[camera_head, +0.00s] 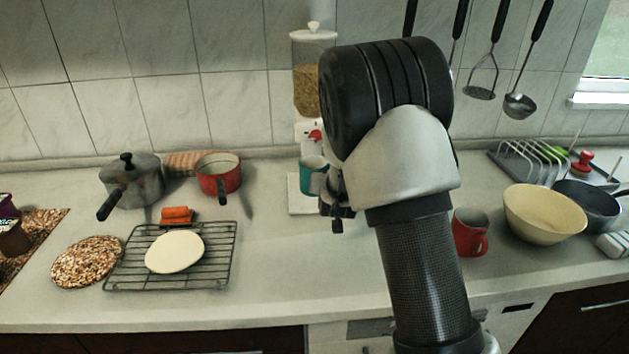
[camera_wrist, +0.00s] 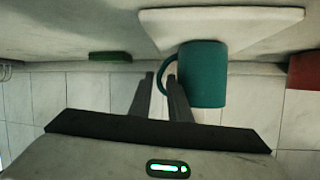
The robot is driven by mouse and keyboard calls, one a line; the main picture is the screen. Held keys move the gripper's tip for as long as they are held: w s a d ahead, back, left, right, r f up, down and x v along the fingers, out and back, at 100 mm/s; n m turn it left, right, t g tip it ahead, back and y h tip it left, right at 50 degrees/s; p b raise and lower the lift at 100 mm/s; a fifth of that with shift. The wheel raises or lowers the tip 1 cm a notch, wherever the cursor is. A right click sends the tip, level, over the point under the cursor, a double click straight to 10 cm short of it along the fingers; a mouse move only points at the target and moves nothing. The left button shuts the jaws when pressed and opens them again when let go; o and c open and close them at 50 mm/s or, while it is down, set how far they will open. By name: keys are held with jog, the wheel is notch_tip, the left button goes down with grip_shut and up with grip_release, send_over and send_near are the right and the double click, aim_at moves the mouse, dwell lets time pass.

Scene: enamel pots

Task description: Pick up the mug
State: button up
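A teal mug (camera_head: 313,178) stands on a white plate-like base (camera_head: 299,201) near the back wall, partly hidden by my arm. In the wrist view, which appears inverted, the teal mug (camera_wrist: 205,75) has its handle toward my fingers. My gripper (camera_wrist: 161,78) is open, with a gap between its fingertips. The right finger overlaps the handle, and part of the handle's loop shows between the fingers. I cannot tell whether they touch. In the head view, my gripper (camera_head: 338,218) is mostly hidden beside the mug. A red mug (camera_head: 469,233) stands right of my arm.
A cereal dispenser (camera_head: 307,80) stands behind the teal mug. A red pot (camera_head: 218,177), a grey pot (camera_head: 131,178) and a wire rack (camera_head: 209,273) are on the left. A cream bowl (camera_head: 544,215) is on the right. The counter in front of the teal mug is clear.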

jog(key=shift+w+d+f, duration=0.1)
jog(key=shift+w+f, duration=0.1)
jog(key=shift+w, duration=0.25)
grip_shut()
jog(key=shift+r, duration=0.15)
